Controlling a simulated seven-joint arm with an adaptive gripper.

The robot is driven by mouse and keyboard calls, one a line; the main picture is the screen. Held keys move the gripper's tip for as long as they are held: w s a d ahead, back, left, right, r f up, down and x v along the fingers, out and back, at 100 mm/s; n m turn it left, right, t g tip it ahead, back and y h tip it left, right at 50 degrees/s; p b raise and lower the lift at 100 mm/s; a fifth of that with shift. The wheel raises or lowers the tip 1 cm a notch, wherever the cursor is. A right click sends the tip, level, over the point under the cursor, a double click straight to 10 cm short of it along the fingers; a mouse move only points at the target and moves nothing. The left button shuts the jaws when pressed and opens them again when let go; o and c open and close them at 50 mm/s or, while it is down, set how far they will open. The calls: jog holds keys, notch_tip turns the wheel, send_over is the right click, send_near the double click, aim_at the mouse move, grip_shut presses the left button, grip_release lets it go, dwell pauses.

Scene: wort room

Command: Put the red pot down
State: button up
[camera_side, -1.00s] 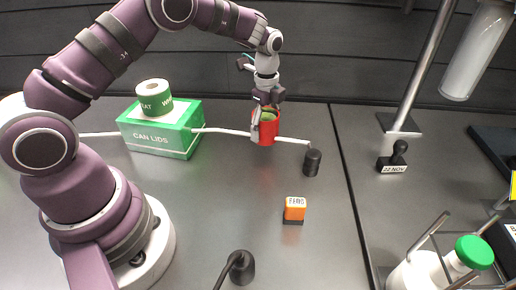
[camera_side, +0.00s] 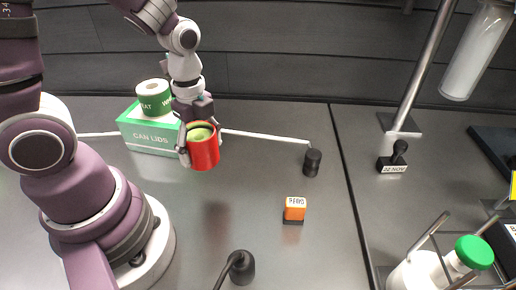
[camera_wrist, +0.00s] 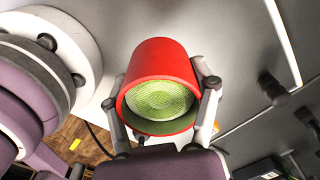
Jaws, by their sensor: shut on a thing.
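The red pot (camera_side: 204,155) is a red cylinder with a green inside. My gripper (camera_side: 200,146) is shut on it, with a finger on each side, and holds it up off the grey table (camera_side: 255,185); a soft dark shadow shows on the table below it. In the wrist view the red pot (camera_wrist: 160,62) fills the middle, between the two fingers of my gripper (camera_wrist: 166,100). A pale green, finely patterned surface shows inside its open end.
A green CAN LIDS box (camera_side: 150,140) with a green-and-white roll (camera_side: 154,98) on it stands behind left. A black weight-like piece (camera_side: 312,162), an orange block (camera_side: 294,208) and a dark knobbed piece (camera_side: 241,268) stand on the table. The middle table is clear.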

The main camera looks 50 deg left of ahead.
notch_tip(320, 180, up, 6)
jog(key=shift+r, duration=0.25)
jog(key=w+d+r+m, duration=0.1)
jog(key=w+d+m, duration=0.1)
jog(key=d+m, duration=0.5)
jog(key=w+d+m, duration=0.2)
jog(key=d+m, duration=0.2)
jog(key=d, duration=0.5)
jog(key=s+d+f+m, duration=0.1)
jog(key=s+d+m, duration=0.5)
jog(key=d, duration=0.5)
jog(key=shift+m, duration=0.5)
jog(key=f, duration=0.9)
jog(key=w+f, duration=0.1)
jog(key=f, duration=0.4)
jog(key=shift+f, duration=0.35)
jog(key=shift+f, duration=0.1)
jog(key=o, duration=1.2)
jog(key=shift+o, duration=0.2)
